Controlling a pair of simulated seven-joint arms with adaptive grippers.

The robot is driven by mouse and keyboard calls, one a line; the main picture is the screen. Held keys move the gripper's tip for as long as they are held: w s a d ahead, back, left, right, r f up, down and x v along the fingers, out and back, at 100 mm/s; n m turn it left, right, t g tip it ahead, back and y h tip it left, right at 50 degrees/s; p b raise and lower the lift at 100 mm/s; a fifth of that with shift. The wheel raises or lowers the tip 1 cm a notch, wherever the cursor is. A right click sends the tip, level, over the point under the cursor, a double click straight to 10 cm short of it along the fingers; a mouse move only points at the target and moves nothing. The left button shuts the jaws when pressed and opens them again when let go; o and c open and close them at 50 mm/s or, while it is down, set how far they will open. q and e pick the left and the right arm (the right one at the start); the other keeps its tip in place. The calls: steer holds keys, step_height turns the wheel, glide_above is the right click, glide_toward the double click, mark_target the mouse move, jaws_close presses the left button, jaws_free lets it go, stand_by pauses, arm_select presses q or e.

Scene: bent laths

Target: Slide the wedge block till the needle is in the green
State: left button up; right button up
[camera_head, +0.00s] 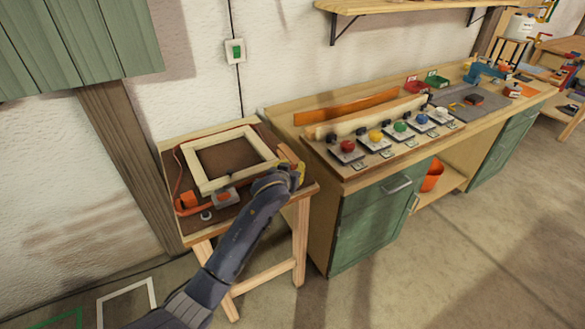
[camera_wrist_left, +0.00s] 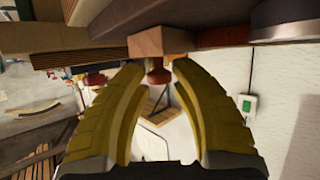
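My left gripper (camera_head: 299,171) is at the right edge of the small wooden stand. In the left wrist view its yellow fingers (camera_wrist_left: 158,78) are apart, on either side of a red-brown knob (camera_wrist_left: 158,76). Narrow gaps show between knob and fingers. The knob sticks out from a wooden block (camera_wrist_left: 160,42), which may be the wedge block. In the head view an orange-brown wooden piece (camera_head: 286,153) lies just behind the gripper. I cannot make out a needle or a green zone. My right gripper is not in view.
The small stand (camera_head: 171,153) carries a pale square wooden frame (camera_head: 191,163), an orange clamp-like part (camera_head: 188,202) and a grey device (camera_head: 225,197). To the right, a workbench (camera_head: 357,181) holds colored knobs and bent laths (camera_head: 345,107). A green switch (camera_head: 236,50) is on the wall.

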arm_select(q)
jaws_close()
